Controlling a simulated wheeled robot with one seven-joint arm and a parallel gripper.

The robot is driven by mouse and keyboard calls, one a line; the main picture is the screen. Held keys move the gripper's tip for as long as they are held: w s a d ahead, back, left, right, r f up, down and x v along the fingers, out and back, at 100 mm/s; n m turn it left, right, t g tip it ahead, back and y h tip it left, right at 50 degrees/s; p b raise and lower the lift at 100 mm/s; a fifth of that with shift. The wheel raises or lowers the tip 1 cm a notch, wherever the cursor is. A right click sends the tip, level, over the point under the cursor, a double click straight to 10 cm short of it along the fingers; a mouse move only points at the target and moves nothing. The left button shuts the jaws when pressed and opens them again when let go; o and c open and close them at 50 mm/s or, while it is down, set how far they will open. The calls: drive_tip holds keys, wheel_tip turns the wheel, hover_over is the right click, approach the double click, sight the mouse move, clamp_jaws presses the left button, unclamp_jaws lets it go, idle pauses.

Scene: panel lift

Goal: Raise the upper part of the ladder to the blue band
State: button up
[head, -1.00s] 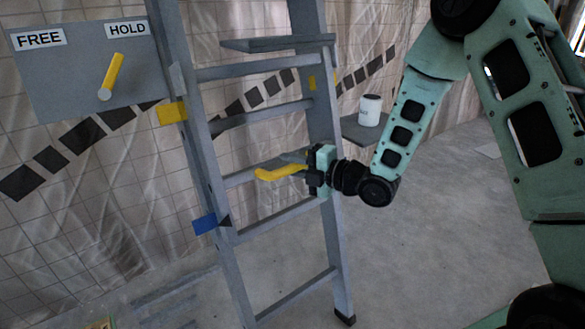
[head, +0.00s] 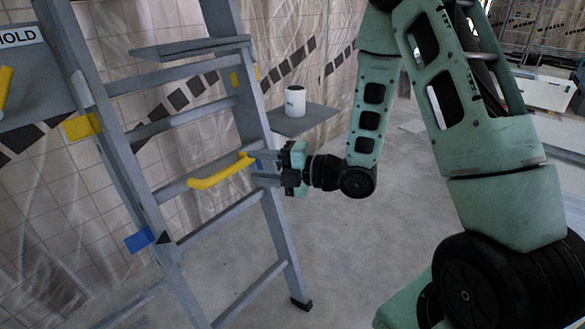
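The grey ladder (head: 122,170) stands in front of the tiled wall in the head view. A yellow handle (head: 215,174) sits at one of its rungs. A blue band (head: 138,241) is on the left rail, with a small black triangle (head: 164,238) right beside it at about the same height. A yellow band (head: 82,126) is higher on that rail. My gripper (head: 262,168) is at the handle's right end, its two fingers spread apart, one above the other. It looks open and not closed on the handle. Whether a finger touches the handle is unclear.
A grey panel (head: 35,75) with a HOLD label and a yellow lever (head: 5,86) is cut off at the left edge. A white can (head: 295,101) stands on a grey shelf (head: 300,122) behind the ladder. The floor right of the ladder is clear.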

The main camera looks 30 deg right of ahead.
drive_tip(key=p+v, duration=0.7)
drive_tip(key=shift+s+d, duration=0.15)
drive_tip(key=shift+s, duration=0.15)
idle(0.3)
drive_tip(key=a+m+g+h, duration=0.6)
drive_tip(key=a+m+h, duration=0.1)
drive_tip(key=a, duration=0.3)
drive_tip(key=s+a+r+m+g+h, duration=0.1)
drive_tip(key=s+a+r+m+g, duration=0.2)
drive_tip(key=s, duration=0.4)
drive_tip(key=s+a+r+m+g+h, duration=0.1)
drive_tip(key=s+a+r+m+g, duration=0.2)
drive_tip(key=s, duration=0.5)
drive_tip(key=s+a+r+m+g+h, duration=0.1)
drive_tip(key=s+r+m+h, duration=0.15)
drive_tip(key=s+m, duration=0.35)
wheel_tip(320, 180, up, 16)
drive_tip(key=n+p, duration=0.1)
drive_tip(key=p, duration=1.5)
drive_tip(key=shift+s+d+y, duration=0.2)
drive_tip(key=shift+s+y, duration=0.05)
drive_tip(key=shift+y, duration=0.2)
